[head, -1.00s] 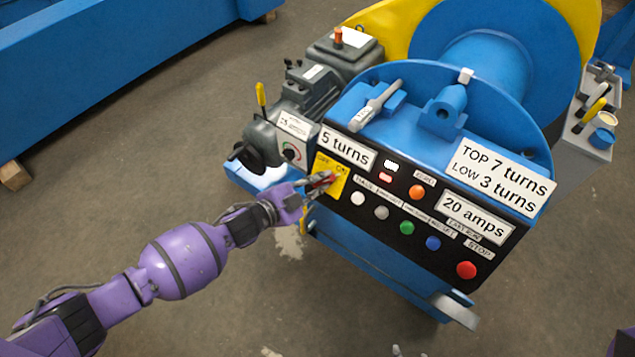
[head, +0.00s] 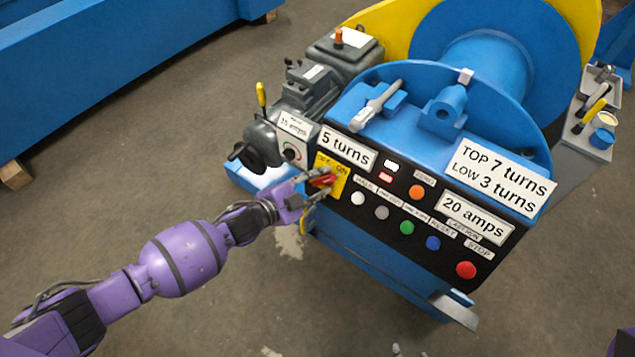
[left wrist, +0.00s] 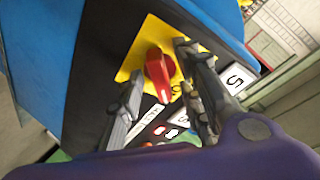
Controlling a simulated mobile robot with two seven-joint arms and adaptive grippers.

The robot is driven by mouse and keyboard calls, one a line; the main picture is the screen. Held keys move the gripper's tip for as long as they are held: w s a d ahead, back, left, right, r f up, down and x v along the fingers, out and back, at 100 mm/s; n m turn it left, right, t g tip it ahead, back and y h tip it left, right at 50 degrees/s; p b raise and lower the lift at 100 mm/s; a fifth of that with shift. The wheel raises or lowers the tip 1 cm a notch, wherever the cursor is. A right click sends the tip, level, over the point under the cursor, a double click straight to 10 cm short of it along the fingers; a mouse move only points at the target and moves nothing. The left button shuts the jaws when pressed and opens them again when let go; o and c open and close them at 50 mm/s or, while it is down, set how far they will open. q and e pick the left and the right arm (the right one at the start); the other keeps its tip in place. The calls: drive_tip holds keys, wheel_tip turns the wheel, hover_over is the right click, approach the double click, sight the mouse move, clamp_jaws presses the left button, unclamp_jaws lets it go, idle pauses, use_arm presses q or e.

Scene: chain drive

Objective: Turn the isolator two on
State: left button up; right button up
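The isolator is a red rotary knob (head: 322,181) on a yellow plate (head: 338,188) at the left end of the black control panel. The plate has OFF and ON lettering along its top. My left gripper (head: 318,187) is at the knob, with its fingers spread. In the left wrist view the red knob (left wrist: 158,72) sits between the two open fingers (left wrist: 163,98), with gaps visible on both sides. Its narrow handle points toward the bottom of that view. In the head view the fingers partly cover the knob. My right gripper cannot be made out.
Right of the plate are white, grey, green, blue and orange buttons and a red stop button (head: 466,270). A grey motor (head: 312,88) with a yellow-handled lever (head: 261,95) stands behind left. The floor at front left is open.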

use_arm(q)
drive_tip(key=v, duration=1.2)
drive_tip(key=shift+r, duration=0.15)
